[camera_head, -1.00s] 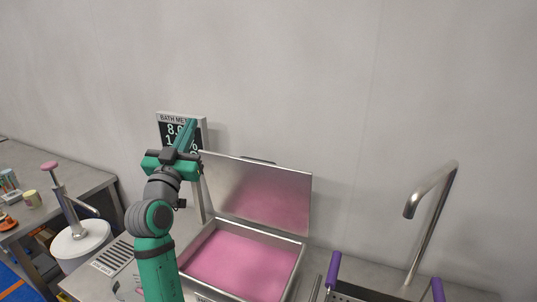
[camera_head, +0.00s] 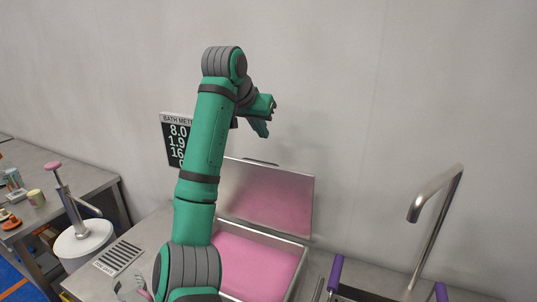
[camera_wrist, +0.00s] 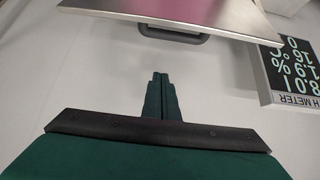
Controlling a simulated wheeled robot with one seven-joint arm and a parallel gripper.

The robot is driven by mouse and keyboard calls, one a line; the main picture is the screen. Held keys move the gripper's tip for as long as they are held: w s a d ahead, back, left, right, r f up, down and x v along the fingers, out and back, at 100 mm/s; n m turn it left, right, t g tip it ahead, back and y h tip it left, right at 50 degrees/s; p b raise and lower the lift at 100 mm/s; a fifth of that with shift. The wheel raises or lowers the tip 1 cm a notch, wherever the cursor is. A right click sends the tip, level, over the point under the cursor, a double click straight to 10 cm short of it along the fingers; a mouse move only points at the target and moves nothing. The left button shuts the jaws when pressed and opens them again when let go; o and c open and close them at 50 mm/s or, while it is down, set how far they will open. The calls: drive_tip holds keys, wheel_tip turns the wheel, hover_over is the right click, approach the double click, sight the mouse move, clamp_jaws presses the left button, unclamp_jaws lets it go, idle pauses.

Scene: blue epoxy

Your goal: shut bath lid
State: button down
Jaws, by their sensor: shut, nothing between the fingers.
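The bath (camera_head: 255,262) is a steel basin of pink liquid set at the counter, partly hidden behind my arm. Its lid (camera_head: 268,196) stands open, tilted up at the back near the wall, with pink reflected on its inner face. A dark handle (camera_head: 260,161) shows at the lid's top edge. My gripper (camera_head: 262,132) is above the lid's upper left edge, apart from it. In the wrist view my gripper (camera_wrist: 160,78) is shut and empty, with the lid's edge (camera_wrist: 185,25) and its handle (camera_wrist: 172,37) just beyond the fingertips.
A bath meter display (camera_head: 177,139) stands left of the lid, partly behind my arm. A curved steel faucet (camera_head: 432,225) and purple-handled basket (camera_head: 335,272) are at the right. A white pump dispenser (camera_head: 80,238) is at the left. The wall is close behind the lid.

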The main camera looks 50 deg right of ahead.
drive_tip(key=shift+w+d+f, duration=0.15)
drive_tip(key=shift+d+f, duration=0.25)
drive_tip(key=shift+f, duration=1.1)
drive_tip(key=shift+w+d+f, duration=0.1)
drive_tip(key=shift+d+f, duration=0.35)
drive_tip(key=shift+f, duration=1.1)
drive_tip(key=shift+w+d+f, duration=0.15)
drive_tip(key=shift+d+f, duration=0.25)
drive_tip(key=shift+f, duration=1.1)
drive_tip(key=shift+w+a, duration=0.1)
